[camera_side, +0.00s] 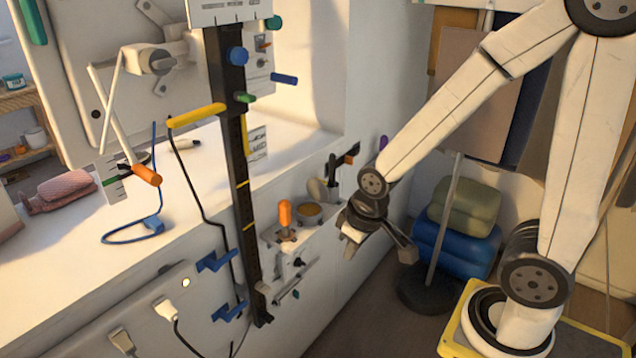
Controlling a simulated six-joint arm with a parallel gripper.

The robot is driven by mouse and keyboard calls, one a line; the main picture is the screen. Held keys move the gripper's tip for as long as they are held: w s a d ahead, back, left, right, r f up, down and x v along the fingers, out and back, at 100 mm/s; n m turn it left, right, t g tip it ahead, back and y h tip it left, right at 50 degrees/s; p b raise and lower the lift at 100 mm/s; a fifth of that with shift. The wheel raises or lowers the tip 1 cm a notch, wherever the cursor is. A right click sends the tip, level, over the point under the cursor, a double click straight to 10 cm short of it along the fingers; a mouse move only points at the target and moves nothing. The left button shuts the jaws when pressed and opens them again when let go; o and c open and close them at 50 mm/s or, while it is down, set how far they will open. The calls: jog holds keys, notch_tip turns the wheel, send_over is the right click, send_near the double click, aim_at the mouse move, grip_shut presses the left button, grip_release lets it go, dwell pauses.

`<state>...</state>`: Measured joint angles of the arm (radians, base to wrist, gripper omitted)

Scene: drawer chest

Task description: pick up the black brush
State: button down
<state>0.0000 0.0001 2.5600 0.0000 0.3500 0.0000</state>
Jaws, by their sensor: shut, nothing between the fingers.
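I cannot pick out the black brush with certainty. A small dark upright item (332,170) stands in a holder on the wall ledge, just up and left of my gripper, and may be it. My gripper (353,238) hangs in front of the white wall, below and right of that item, apart from it as far as I can see. It is shut and empty. My gripper and wrist may hide part of the ledge behind them.
A tall black post (229,160) with hooks and a yellow handle (197,115) stands left of my gripper. An orange-handled lever (285,215) juts from the wall nearby. Green and blue cushions (455,245) are stacked at right. A blue cable loop (135,230) lies on the white counter (60,270).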

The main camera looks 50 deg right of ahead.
jog(key=shift+c, duration=1.9)
grip_release()
jog(key=w+d+r+m, duration=0.2)
jog(key=w+d+m, duration=0.4)
jog(key=w, duration=0.4)
jog(key=w+d+r+m, duration=0.1)
jog(key=w+d+m, duration=0.45)
jog(key=w, duration=0.45)
jog(key=shift+w+d+f+m+g, duration=0.35)
jog(key=shift+w+d+m, duration=1.25)
jog(key=shift+d, duration=2.05)
jog(key=shift+w+d+f+m+g, duration=0.15)
jog(key=shift+w+d+m+g, duration=0.5)
jog(key=shift+d+m, duration=2.4)
jog(key=shift+w+d+f+m+g, duration=0.3)
jog(key=shift+w+d+m, duration=1)
jog(key=shift+d, duration=3)
